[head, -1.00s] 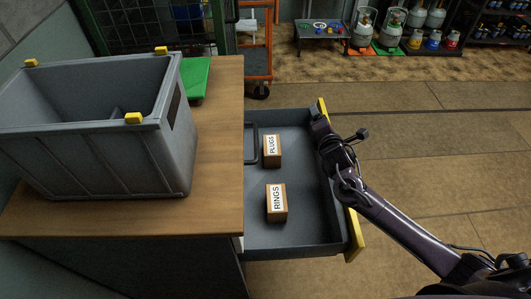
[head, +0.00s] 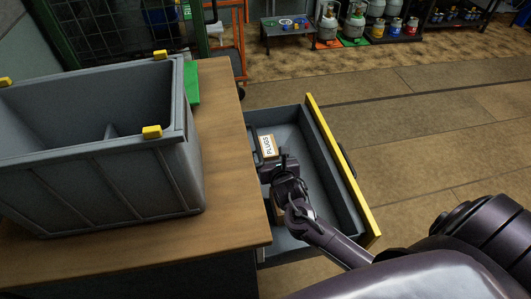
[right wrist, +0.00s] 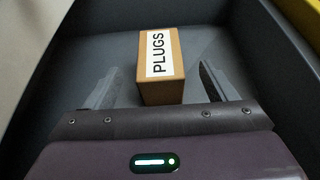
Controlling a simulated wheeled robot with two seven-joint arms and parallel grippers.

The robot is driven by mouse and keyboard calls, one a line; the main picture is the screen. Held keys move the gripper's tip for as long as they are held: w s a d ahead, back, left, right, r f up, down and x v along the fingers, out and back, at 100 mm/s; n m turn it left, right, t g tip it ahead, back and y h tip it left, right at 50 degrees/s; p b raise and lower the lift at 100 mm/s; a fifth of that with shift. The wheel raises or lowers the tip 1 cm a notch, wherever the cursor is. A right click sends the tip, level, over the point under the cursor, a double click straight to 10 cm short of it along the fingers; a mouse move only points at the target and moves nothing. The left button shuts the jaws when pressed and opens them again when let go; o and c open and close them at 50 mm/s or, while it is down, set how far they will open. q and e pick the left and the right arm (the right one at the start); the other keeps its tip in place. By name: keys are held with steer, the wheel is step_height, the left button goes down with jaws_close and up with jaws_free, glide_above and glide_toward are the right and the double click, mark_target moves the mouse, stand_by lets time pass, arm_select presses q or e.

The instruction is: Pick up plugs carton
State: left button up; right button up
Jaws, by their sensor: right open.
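The plugs carton (head: 267,146), a small brown box with a white PLUGS label, stands in the open grey drawer (head: 355,222). My right gripper (head: 279,160) is over the drawer, just on the near side of the carton. In the right wrist view the plugs carton (right wrist: 161,65) shows between the two spread fingers of my right gripper (right wrist: 158,84), with a gap on each side. The gripper is open and holds nothing. My left gripper is not in view.
The rings carton (head: 277,213) is mostly hidden behind my right wrist. The drawer has a yellow front edge (head: 342,165). A grey bin (head: 110,190) stands on the wooden tabletop (head: 225,150) to the left. The floor to the right is clear.

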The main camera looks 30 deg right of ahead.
mark_target(269, 149)
steer(key=x, duration=0.4)
steer(key=shift+w+b, duration=0.15)
steer(key=shift+b, duration=0.2)
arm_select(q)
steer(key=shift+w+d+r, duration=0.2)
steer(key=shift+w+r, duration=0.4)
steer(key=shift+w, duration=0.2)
arm_select(e)
steer(key=shift+c, duration=0.5)
steer(key=c, duration=1.2)
steer(key=shift+o, duration=0.2)
steer(key=shift+r, duration=0.1)
